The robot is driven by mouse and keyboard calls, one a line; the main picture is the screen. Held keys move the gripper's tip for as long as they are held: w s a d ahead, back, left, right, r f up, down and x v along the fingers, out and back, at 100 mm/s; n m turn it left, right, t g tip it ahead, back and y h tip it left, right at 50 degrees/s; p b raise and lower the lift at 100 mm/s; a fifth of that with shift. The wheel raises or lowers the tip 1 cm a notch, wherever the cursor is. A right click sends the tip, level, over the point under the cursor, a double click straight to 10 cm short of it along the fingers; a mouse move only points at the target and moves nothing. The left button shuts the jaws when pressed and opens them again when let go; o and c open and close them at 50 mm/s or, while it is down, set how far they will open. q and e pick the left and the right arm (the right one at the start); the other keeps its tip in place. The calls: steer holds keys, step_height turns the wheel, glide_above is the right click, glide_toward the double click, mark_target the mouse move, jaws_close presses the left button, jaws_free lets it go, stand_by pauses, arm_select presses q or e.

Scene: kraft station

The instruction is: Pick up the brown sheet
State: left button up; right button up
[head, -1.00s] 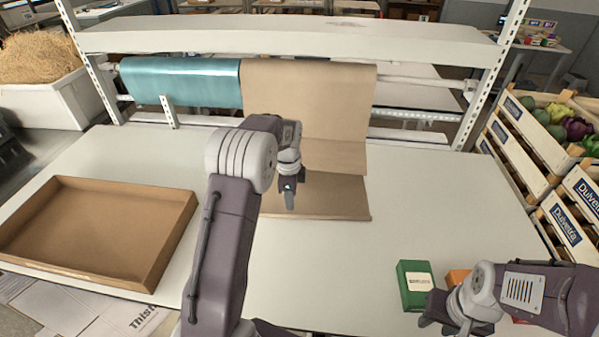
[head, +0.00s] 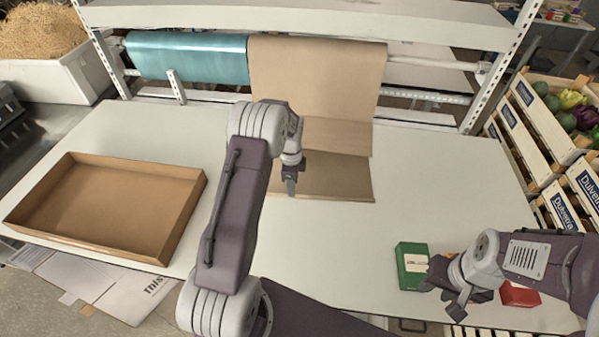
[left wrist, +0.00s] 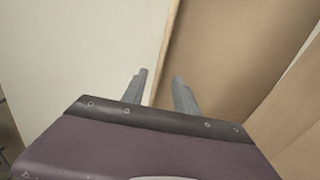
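The brown sheet (head: 315,78) hangs from a roll at the back of the table. Its lower part folds onto the table and lies there with its front edge facing me. It also fills the right side of the left wrist view (left wrist: 235,55). My left gripper (head: 290,187) is above the left front part of the lying sheet. In the left wrist view its two fingers (left wrist: 160,92) are apart with nothing seen between them, close to the sheet's edge. My right gripper (head: 450,290) is beside a green box (head: 410,265) at the front right; its fingers are apart, empty as far as seen.
A teal roll (head: 190,58) hangs left of the brown one, under a white shelf (head: 300,18). An open cardboard tray (head: 105,205) is on the left of the table. A red box (head: 520,295) lies by my right gripper. Vegetable crates (head: 540,130) stand right. The table's middle right is clear.

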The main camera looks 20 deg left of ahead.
arm_select(q)
steer(key=f, duration=0.2)
steer(key=f+p, duration=0.1)
steer(key=shift+s+f, duration=0.2)
steer(key=shift+f, duration=0.15)
steer(key=shift+w+f, duration=0.2)
steer(key=shift+f, duration=0.05)
steer(key=shift+s+r, duration=0.1)
steer(key=c, duration=0.7)
jaws_close()
steer(key=shift+r, duration=0.1)
